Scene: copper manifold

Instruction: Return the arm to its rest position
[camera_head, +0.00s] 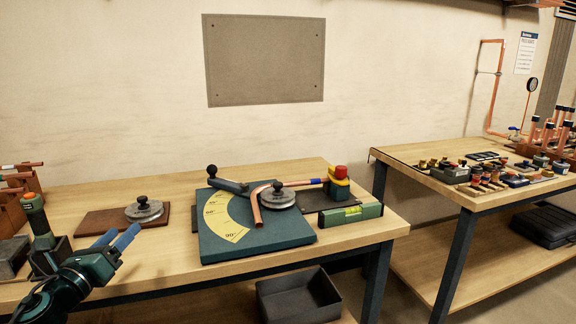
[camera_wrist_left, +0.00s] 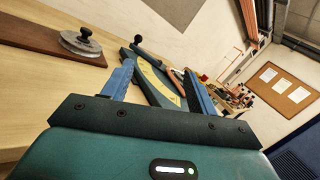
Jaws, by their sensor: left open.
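My left gripper (camera_head: 118,238) is at the lower left of the head view, above the front of the near workbench. Its two blue fingers are apart with nothing between them. In the left wrist view the open fingers (camera_wrist_left: 160,88) point towards the teal bending base (camera_wrist_left: 165,92). In the head view that bending base (camera_head: 275,240) lies on the bench to the right of the gripper, apart from it. A copper tube (camera_head: 257,208) rests on it beside a round metal die (camera_head: 279,195). My right gripper is not in view.
The near workbench (camera_head: 170,255) also holds a brown board (camera_head: 100,222) with a metal disc, a green level (camera_head: 350,214) and a holder with an orange-topped tool (camera_head: 37,215) close to my gripper. A grey bin (camera_head: 300,296) is below. A second bench (camera_head: 430,155) stands right, across a gap.

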